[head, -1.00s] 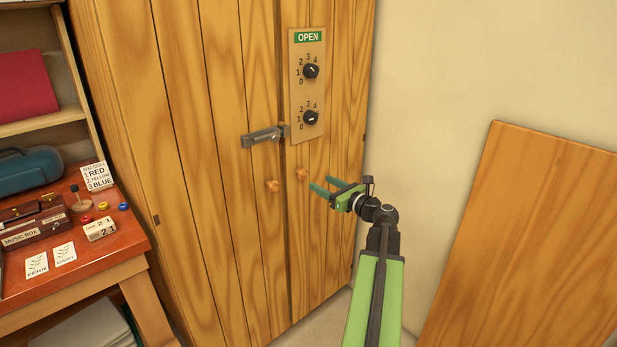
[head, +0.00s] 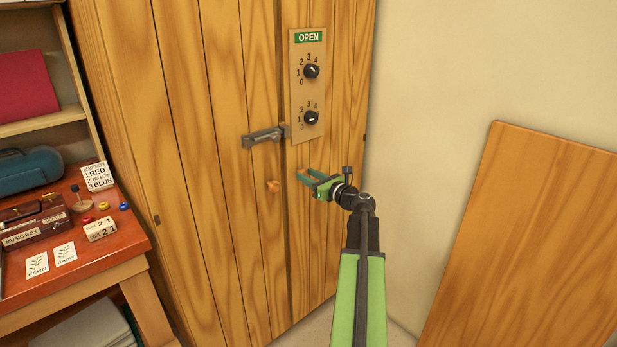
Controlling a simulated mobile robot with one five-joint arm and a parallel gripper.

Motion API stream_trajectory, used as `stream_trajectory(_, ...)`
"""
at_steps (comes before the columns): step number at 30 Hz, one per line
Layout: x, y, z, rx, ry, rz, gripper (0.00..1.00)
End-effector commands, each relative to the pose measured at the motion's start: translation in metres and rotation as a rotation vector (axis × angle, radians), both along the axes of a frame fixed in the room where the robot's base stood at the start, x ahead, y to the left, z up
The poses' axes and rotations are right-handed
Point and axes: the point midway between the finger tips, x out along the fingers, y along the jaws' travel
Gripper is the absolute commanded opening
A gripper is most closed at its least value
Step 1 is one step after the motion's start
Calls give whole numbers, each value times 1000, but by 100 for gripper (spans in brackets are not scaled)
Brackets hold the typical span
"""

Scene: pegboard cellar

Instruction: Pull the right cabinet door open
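The wooden cabinet's right door (head: 341,110) looks closed, level with the left door (head: 225,150). Its small round wooden knob (head: 301,172) is partly hidden by my gripper (head: 304,175). My green gripper reaches in from the right, its two fingers apart with their tips at the knob. I cannot tell whether they touch it. The left door's knob (head: 273,186) is in plain view. A grey metal latch (head: 264,137) lies across the left door near the seam. A panel (head: 308,90) on the right door has two black dials and a green OPEN sign.
A red-topped desk (head: 120,243) with a music box (head: 35,228), cards and pegs stands at the left. A loose wooden board (head: 530,240) leans on the wall at the right. Bare wall shows between the cabinet and the board.

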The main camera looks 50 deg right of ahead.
Motion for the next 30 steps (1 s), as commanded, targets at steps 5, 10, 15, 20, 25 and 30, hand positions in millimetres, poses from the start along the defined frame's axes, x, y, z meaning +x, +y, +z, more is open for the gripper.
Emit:
stream_trajectory(5, 0, 0, 0, 0, 0, 0, 1)
stream_trajectory(10, 0, 0, 0, 0, 0, 0, 0)
stream_trajectory(15, 0, 0, 0, 0, 0, 0, 0)
stream_trajectory(20, 0, 0, 0, 0, 0, 0, 0)
stream_trajectory(25, 0, 0, 0, 0, 0, 0, 0)
stream_trajectory(30, 0, 0, 0, 0, 0, 1, 0)
